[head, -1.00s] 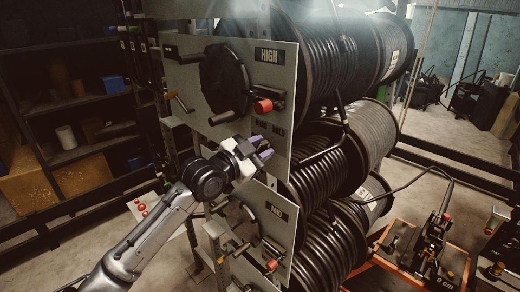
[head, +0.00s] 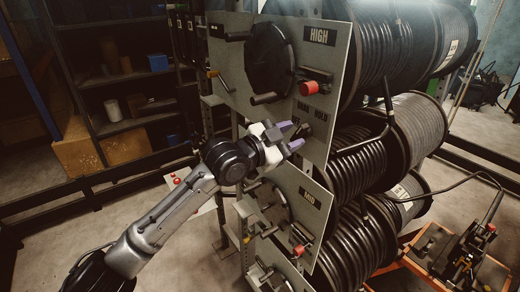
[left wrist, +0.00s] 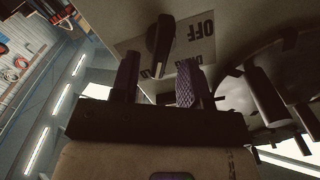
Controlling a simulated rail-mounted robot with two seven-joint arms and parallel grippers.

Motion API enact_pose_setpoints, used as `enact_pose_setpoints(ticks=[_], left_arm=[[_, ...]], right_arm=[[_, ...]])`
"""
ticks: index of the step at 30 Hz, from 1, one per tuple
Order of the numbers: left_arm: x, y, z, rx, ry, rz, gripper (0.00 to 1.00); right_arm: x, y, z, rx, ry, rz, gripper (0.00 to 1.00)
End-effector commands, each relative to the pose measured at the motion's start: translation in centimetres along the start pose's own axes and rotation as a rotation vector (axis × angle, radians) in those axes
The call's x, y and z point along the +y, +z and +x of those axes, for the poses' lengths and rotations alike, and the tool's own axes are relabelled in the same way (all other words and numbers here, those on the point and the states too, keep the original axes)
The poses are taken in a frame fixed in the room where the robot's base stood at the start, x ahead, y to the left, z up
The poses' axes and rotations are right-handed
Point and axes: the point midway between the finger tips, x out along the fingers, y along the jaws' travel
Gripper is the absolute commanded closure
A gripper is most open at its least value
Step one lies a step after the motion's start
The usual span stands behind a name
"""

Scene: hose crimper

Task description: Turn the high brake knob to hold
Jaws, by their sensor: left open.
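The HIGH panel (head: 225,60) is a grey plate with a HIGH label. Low on it, under a DRAG/HOLD label (head: 318,116), a small dark knob (head: 305,130) shows partly behind my fingers. My left gripper (head: 290,135) is open in front of it, with purple fingertips pointing at the plate. In the left wrist view the knob (left wrist: 160,45) is a black bar-shaped grip beside the printed OFF and DRAG words. It lies ahead of the left gripper (left wrist: 157,80), roughly between the fingers in the picture. Contact is not clear. My right gripper is not in view.
A black crank disc (head: 270,58) and a red-ended lever (head: 309,88) sit above the knob. The MID panel (head: 312,197), with its own disc and red lever, is below. Hose reels (head: 385,45) stand behind the panels to the right. Dark shelving (head: 125,85) stands at left.

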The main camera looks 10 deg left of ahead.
Motion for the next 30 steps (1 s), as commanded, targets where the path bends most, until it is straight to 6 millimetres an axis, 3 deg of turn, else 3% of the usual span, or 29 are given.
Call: enact_pose_setpoints(ticks=[6,15,21,30], left_arm=[[0.1,0.3,-4.6,-0.001,-0.001,0.002,0.58],[0.1,0.2,-9.0,0.0,-0.001,0.001,0.58],[0.0,0.1,-10.2,0.0,-0.001,0.002,0.58],[0.0,0.0,-10.5,-0.001,0.0,0.001,0.58]], right_arm=[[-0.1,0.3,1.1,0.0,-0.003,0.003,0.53],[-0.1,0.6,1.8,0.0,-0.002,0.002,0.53],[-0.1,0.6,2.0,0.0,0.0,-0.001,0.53],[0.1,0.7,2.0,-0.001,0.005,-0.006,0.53]])
